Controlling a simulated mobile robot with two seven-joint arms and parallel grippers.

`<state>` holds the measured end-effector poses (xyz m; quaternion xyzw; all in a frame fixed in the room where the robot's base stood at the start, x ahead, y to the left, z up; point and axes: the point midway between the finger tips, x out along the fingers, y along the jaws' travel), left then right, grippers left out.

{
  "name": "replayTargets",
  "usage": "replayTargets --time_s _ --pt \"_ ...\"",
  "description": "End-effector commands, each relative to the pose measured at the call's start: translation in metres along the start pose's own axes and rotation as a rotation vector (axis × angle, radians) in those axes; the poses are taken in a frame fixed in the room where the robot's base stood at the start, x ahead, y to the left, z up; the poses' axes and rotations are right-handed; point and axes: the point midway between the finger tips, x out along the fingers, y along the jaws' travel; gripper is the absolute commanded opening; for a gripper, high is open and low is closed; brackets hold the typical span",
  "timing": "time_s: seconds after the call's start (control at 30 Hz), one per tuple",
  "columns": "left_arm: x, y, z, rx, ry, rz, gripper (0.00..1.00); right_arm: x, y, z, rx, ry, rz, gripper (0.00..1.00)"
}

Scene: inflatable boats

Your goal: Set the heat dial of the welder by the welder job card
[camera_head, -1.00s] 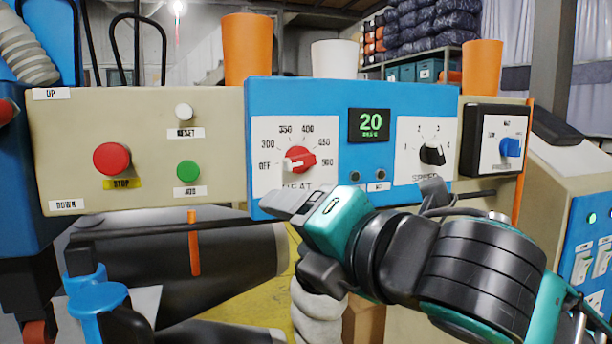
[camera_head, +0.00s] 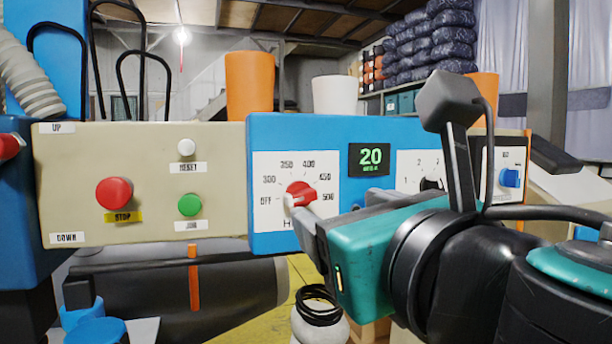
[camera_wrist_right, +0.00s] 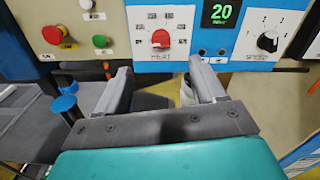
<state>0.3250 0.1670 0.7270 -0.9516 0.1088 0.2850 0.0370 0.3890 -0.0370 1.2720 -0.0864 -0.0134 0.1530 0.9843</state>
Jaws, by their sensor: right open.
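The heat dial (camera_head: 301,192) is a red knob on a white scale marked OFF, 300, 350, 400, 450 and 500, on the welder's blue panel (camera_head: 262,131). Its white pointer is at the lower left, near OFF. My right gripper (camera_head: 338,208) is open and empty just in front of the panel, its near finger overlapping the scale's lower right. In the right wrist view, the dial (camera_wrist_right: 160,38) shows beyond and between the open fingertips (camera_wrist_right: 159,69), apart from them. My left gripper and the welder job card are not in view.
A green display (camera_head: 370,159) reads 20. The black speed dial (camera_head: 430,184) is right of it, partly behind my right arm. A beige panel (camera_head: 150,150) with red STOP (camera_head: 114,194), green (camera_head: 190,205) and white (camera_head: 187,147) buttons is to the left. Cups (camera_head: 249,85) stand behind the panel.

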Motion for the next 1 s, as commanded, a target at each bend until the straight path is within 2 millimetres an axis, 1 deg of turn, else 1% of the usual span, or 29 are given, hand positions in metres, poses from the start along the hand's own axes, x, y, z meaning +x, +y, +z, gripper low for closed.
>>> replayTargets --time_s 0.03,0.17,0.27,0.43,0.47,0.5,0.6,0.7,0.83,1.0 --pt "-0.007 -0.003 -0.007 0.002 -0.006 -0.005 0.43 0.003 -0.001 0.006 -0.001 0.005 0.002 0.69" --pt "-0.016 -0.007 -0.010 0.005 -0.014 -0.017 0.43 0.009 0.000 0.005 -0.001 0.004 0.006 0.69" --pt "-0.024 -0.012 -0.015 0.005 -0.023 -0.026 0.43 0.021 -0.001 0.006 0.002 0.005 0.004 0.69" --pt "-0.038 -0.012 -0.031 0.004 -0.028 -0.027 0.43 0.036 0.000 0.005 0.000 0.004 0.005 0.69" --pt "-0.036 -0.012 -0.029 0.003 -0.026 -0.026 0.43 0.044 0.000 0.001 0.001 0.003 0.002 0.69" --pt "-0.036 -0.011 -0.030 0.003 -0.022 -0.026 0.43 0.053 0.001 0.000 0.001 0.002 0.001 0.69" --pt "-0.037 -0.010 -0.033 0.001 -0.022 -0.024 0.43 0.073 0.001 0.000 0.001 0.000 0.001 0.69" --pt "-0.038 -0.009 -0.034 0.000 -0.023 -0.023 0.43 0.089 0.001 0.000 0.000 0.001 0.003 0.69" --pt "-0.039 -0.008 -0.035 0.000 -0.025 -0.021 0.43 0.104 0.001 0.000 0.001 -0.001 0.004 0.69" --pt "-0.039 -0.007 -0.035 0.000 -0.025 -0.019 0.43 0.112 0.002 0.000 0.000 -0.001 0.005 0.69"
